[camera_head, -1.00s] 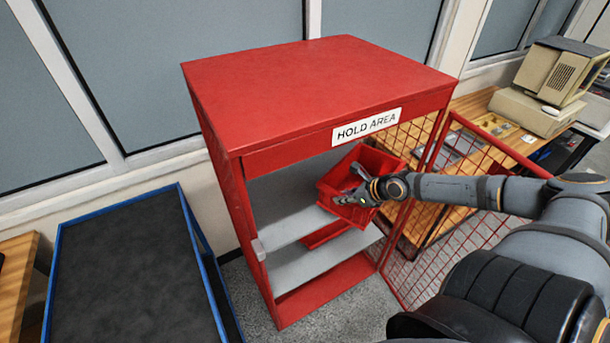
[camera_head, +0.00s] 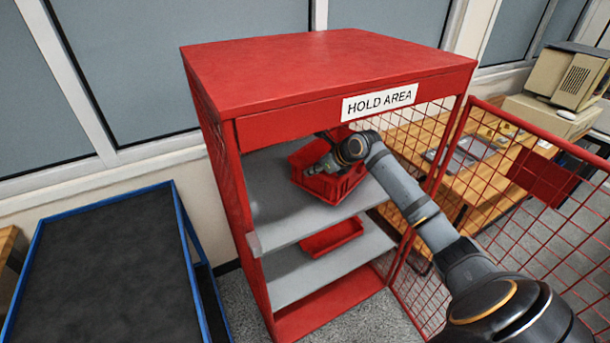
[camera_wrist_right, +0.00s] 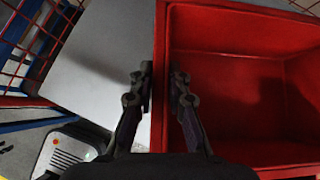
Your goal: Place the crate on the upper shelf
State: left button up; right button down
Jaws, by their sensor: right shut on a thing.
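The red crate (camera_head: 345,186) is inside the red hold-area cabinet (camera_head: 320,65), over the right part of the grey upper shelf (camera_head: 268,202). My right gripper (camera_head: 318,168) is shut on the crate's wall. In the right wrist view, the fingers (camera_wrist_right: 160,88) straddle one wall of the crate (camera_wrist_right: 235,95), whose inside looks empty. Grey shelf surface shows to the left of that wall. My left gripper is not in view.
A red tray (camera_head: 331,238) lies on the lower shelf (camera_head: 290,275). The mesh door (camera_head: 500,210) stands open at the right. A blue-framed cart (camera_head: 105,265) is at the left. The left part of the upper shelf is clear.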

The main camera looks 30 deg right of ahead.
jog(key=w, duration=0.1)
jog(key=w+a, duration=0.1)
jog(key=w, duration=0.1)
jog(key=shift+r, duration=0.2)
jog(key=shift+w+a+f, duration=0.1)
jog(key=shift+w+f, duration=0.05)
jog(key=shift+w, duration=0.05)
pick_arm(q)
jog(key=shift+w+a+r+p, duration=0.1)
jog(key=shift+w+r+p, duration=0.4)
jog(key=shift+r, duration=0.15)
pick_arm(e)
jog(key=shift+f, duration=1.75)
jog(key=c, duration=1.3)
grip_release()
jog(key=shift+s, duration=0.15)
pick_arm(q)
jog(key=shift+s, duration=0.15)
pick_arm(e)
send_near(305, 164)
jog(key=f, duration=0.4)
jog(key=shift+d+b, duration=0.25)
jog(key=shift+b, duration=0.05)
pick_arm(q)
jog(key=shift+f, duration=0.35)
pick_arm(e)
jog(key=shift+v, duration=0.9)
